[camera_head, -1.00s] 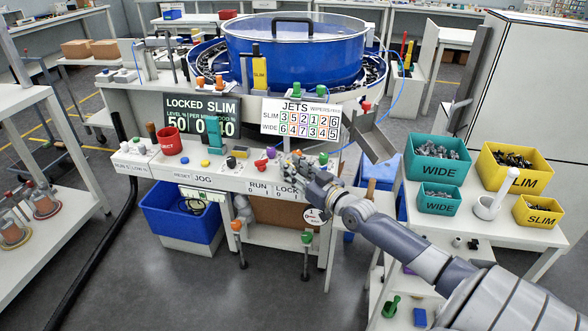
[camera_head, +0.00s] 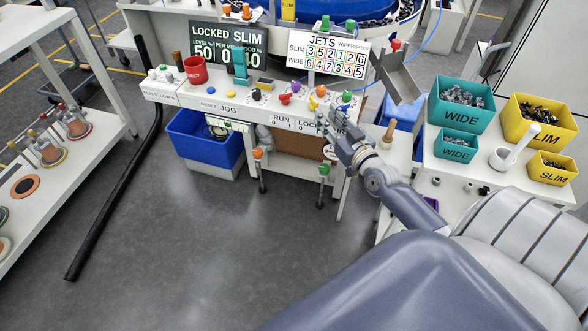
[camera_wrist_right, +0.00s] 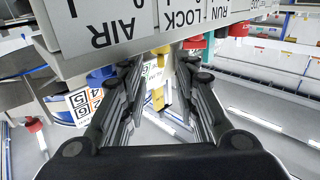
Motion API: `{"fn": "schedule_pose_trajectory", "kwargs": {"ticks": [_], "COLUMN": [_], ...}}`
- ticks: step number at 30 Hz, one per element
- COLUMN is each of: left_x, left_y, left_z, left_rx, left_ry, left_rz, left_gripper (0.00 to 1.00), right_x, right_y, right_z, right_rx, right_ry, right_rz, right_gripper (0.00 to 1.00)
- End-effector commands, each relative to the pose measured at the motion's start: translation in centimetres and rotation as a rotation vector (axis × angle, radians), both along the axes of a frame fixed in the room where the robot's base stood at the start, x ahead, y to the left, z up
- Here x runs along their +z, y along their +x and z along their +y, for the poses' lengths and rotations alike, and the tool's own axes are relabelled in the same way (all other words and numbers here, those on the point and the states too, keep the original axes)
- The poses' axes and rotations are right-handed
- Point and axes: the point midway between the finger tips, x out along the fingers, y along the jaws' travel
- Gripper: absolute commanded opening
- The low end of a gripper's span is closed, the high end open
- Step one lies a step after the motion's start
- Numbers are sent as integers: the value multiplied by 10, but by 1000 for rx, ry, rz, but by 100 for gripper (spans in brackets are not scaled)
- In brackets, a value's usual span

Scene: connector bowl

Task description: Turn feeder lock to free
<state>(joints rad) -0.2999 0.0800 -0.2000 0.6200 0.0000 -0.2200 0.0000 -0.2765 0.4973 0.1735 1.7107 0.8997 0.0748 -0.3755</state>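The feeder's control panel (camera_head: 205,92) carries knobs and front labels RUN, LOCK and AIR. A yellow knob (camera_head: 312,103) stands near the LOCK label (camera_head: 308,125); in the right wrist view a yellow part (camera_wrist_right: 158,95) shows between the fingers. Which knob is the lock is not fully clear. The sign (camera_head: 228,52) reads "LOCKED SLIM". My right gripper (camera_head: 323,118) is at the panel's front edge, just right of and below the yellow knob. In the right wrist view its fingers (camera_wrist_right: 163,85) are apart, with no visible grip. My left gripper is not in view.
Red (camera_head: 285,99), orange (camera_head: 321,90) and green (camera_head: 347,96) knobs stand close to the yellow one. A metal chute (camera_head: 400,78) is to the right. Teal bins (camera_head: 461,118) and yellow bins (camera_head: 540,130) stand on the right table. The floor in front is clear.

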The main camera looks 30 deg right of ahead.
Motion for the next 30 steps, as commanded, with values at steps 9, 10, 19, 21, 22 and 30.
{"fn": "schedule_pose_trajectory", "kwargs": {"ticks": [9, 10, 19, 21, 22, 30], "left_x": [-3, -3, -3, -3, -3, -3], "left_y": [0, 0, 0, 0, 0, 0], "left_z": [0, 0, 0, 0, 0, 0], "left_rx": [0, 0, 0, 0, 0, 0], "left_ry": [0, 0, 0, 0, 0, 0], "left_rz": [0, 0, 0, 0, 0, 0], "left_gripper": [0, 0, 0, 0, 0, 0], "right_x": [-6, -9, -39, -46, -49, -74], "right_y": [-46, -46, -54, -57, -59, -77], "right_z": [19, 24, 76, 88, 94, 138], "right_rx": [27, 38, 139, 162, 172, 248], "right_ry": [3, 4, 8, 8, 8, 1], "right_rz": [30, 45, 191, 227, 244, 393], "right_gripper": [28, 28, 28, 28, 28, 28]}}
